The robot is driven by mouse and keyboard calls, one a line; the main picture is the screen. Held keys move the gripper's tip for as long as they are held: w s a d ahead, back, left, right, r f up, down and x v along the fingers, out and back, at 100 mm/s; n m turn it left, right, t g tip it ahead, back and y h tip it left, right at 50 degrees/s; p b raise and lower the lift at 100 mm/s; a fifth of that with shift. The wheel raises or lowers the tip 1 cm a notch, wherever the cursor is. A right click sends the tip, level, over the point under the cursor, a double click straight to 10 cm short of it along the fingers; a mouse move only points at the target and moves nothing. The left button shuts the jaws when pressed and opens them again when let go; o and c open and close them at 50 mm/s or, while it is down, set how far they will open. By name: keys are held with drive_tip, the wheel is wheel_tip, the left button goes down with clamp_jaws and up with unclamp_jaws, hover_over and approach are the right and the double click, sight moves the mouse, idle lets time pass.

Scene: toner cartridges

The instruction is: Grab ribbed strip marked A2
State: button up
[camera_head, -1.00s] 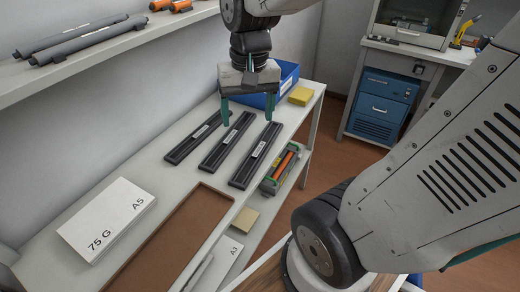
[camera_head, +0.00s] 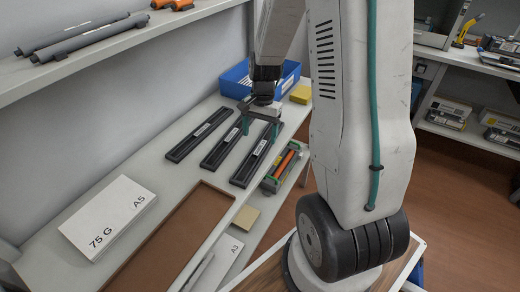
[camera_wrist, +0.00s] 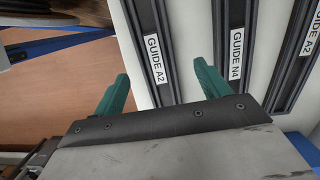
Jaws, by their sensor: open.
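Three dark ribbed strips lie side by side on the bench. In the wrist view, the left strip (camera_wrist: 149,38) reads GUIDE A2 and the middle one (camera_wrist: 236,45) reads GUIDE N4. A third strip (camera_wrist: 293,72), cut off at the right edge, also shows A2. By the bench edge, the GUIDE A2 strip at left matches the right strip (camera_head: 254,161) in the head view. My gripper (camera_head: 261,131) is open and empty over its far end. In the wrist view the green fingers (camera_wrist: 160,90) are on either side of that strip; contact cannot be told.
A blue bin (camera_head: 238,84) and a yellow block (camera_head: 301,94) stand behind the strips. A green holder with orange rollers (camera_head: 282,168) is below at the right. A brown tray (camera_head: 226,198) and a white paper pack (camera_head: 107,218) lie in front.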

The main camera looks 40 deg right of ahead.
sight(260, 147)
drive_tip(key=f, duration=0.4)
drive_tip(key=shift+s+a+f, duration=0.1)
drive_tip(key=shift+s+f, duration=0.05)
drive_tip(key=shift+s, duration=0.2)
drive_tip(key=c, duration=1.1)
